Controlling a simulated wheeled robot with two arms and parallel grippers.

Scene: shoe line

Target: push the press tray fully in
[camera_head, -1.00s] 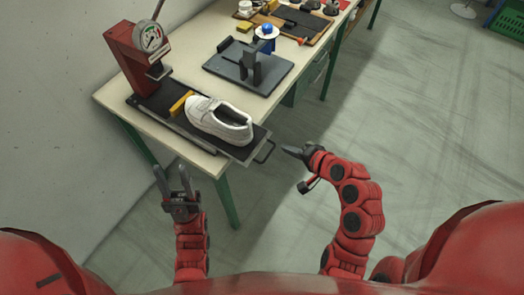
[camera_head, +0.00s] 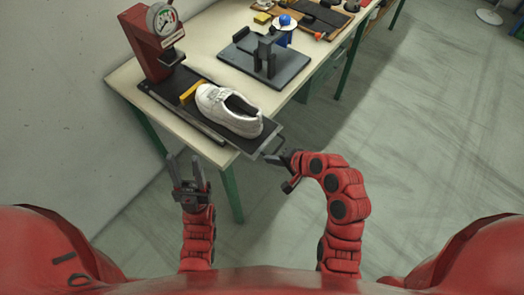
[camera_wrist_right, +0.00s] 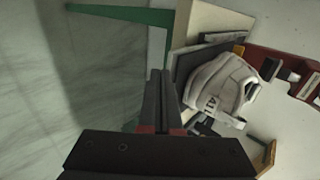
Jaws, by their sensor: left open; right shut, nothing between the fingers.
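The press tray (camera_head: 258,139) is a dark sliding plate at the foot of the red press (camera_head: 152,45), with a wire handle (camera_head: 274,148) at its front end. It sticks out past the table's front edge. A white shoe (camera_head: 228,110) lies on it; the shoe also shows in the right wrist view (camera_wrist_right: 222,85). My right gripper (camera_head: 273,156) is shut and empty, close to the handle; whether it touches is unclear. In the right wrist view its fingers (camera_wrist_right: 158,90) are together, pointing toward the tray. My left gripper (camera_head: 183,160) is open and empty, in front of the table and left of the tray.
A yellow block (camera_head: 193,92) sits beside the shoe. A dark fixture (camera_head: 266,60) stands on the table (camera_head: 218,75) to the right, with a blue-topped item (camera_head: 285,21) behind it. The floor (camera_head: 430,150) to the right is clear.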

